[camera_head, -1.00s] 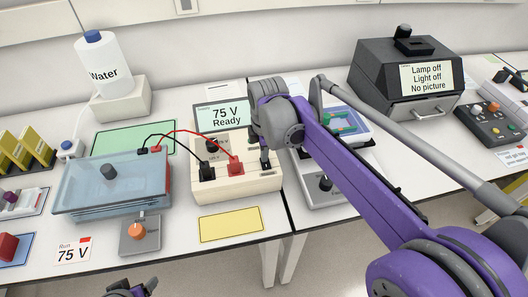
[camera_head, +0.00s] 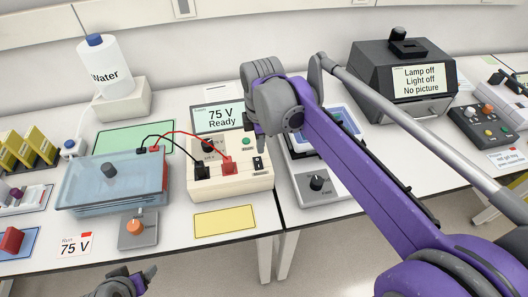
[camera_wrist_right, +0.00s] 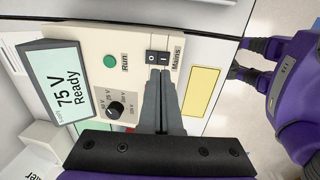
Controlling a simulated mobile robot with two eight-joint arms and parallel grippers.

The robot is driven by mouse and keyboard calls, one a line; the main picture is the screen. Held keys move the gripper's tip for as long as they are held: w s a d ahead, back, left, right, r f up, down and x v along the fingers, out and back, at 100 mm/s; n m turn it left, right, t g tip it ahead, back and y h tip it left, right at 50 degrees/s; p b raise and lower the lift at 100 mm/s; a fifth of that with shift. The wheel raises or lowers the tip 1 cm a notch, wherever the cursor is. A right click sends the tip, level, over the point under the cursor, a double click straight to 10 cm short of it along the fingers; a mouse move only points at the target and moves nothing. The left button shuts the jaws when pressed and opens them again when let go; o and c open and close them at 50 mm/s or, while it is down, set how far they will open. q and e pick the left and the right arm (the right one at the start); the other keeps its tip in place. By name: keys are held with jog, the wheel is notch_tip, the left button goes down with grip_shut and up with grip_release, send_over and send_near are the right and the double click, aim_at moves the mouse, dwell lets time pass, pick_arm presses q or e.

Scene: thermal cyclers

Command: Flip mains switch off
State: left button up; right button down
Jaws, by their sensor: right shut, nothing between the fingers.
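The power supply (camera_head: 233,183) is a cream box, its display (camera_head: 219,118) reading "75 V Ready". Its small black mains switch (camera_head: 258,163) is at the right of the top face. In the right wrist view the mains switch (camera_wrist_right: 157,57) shows O and I marks beside the "Mains" label; which side is pressed I cannot tell. My right gripper (camera_head: 259,130) is above and behind the switch in the head view. In the right wrist view its closed, empty fingertips (camera_wrist_right: 160,73) point at the switch; contact is unclear. My left gripper (camera_head: 145,278) shows only partly at the bottom edge.
Black and red leads run from the supply to a blue-lidded tank (camera_head: 110,180). A green Run button (camera_wrist_right: 110,61) and a dial (camera_wrist_right: 115,108) are near the switch. A yellow mat (camera_head: 224,220) lies in front. A grey device (camera_head: 318,185) stands close on the right.

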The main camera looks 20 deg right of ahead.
pick_arm(q)
jog(key=shift+w+a, duration=0.2)
jog(key=shift+a, duration=0.1)
pick_arm(e)
notch_tip(320, 180, up, 7)
jog(key=shift+s+a, duration=0.3)
jog(key=shift+a, duration=0.1)
